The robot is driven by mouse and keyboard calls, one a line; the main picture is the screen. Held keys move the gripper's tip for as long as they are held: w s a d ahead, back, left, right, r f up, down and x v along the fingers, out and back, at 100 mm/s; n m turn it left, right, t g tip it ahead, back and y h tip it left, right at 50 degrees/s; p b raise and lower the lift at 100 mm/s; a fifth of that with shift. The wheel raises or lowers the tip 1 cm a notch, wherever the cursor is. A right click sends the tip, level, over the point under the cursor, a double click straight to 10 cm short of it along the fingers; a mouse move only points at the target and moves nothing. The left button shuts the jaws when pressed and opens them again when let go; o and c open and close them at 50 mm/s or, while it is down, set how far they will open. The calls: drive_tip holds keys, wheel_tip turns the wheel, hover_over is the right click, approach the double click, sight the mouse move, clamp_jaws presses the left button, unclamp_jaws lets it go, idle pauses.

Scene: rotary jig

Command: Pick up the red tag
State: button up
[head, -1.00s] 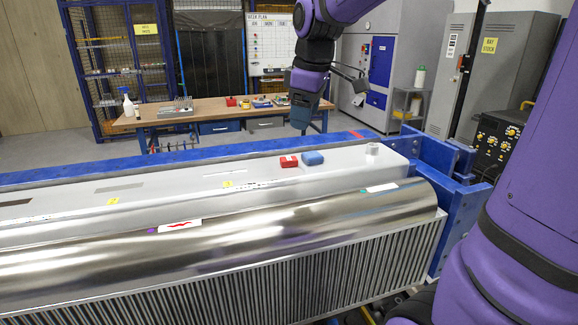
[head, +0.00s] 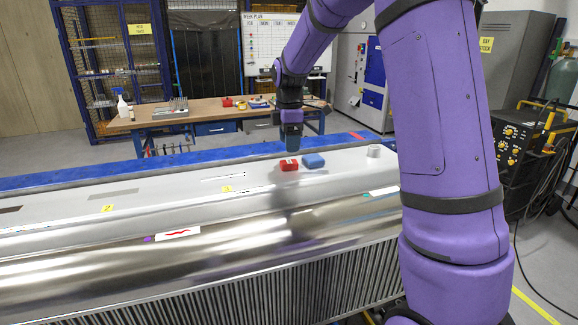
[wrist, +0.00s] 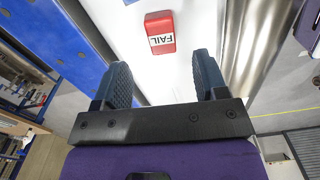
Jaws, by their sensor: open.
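The red tag (head: 289,165) lies on the white top surface of the jig, just left of a blue block. In the wrist view the red tag (wrist: 160,33) shows a white label reading "FAIL" and sits beyond the fingertips, roughly between the lines of the two fingers. My gripper (head: 292,148) is above the tag in the head view, pointing down. In the wrist view my gripper (wrist: 165,75) has its two dark fingers apart with nothing between them.
The blue block (head: 313,161) is close on the tag's right. A grey-white cylinder (head: 374,151) stands further right. The shiny metal roller (head: 240,235) runs along the front. A workbench (head: 215,114) with tools stands behind.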

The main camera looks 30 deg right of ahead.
sight(289, 161)
drive_tip(key=shift+f, duration=3.05)
drive_tip(key=c, duration=1)
drive_tip(key=shift+r, duration=0.5)
drive_tip(key=r, duration=0.1)
drive_tip(key=d+r, duration=0.1)
drive_tip(key=shift+r, duration=0.35)
drive_tip(key=w+d, duration=0.1)
drive_tip(key=d, duration=0.3)
drive_tip(key=w+d+r, duration=0.1)
drive_tip(key=w+d, duration=0.1)
drive_tip(key=d, duration=0.3)
drive_tip(key=w+d, duration=0.2)
drive_tip(key=d, duration=0.3)
drive_tip(key=shift+r, duration=0.15)
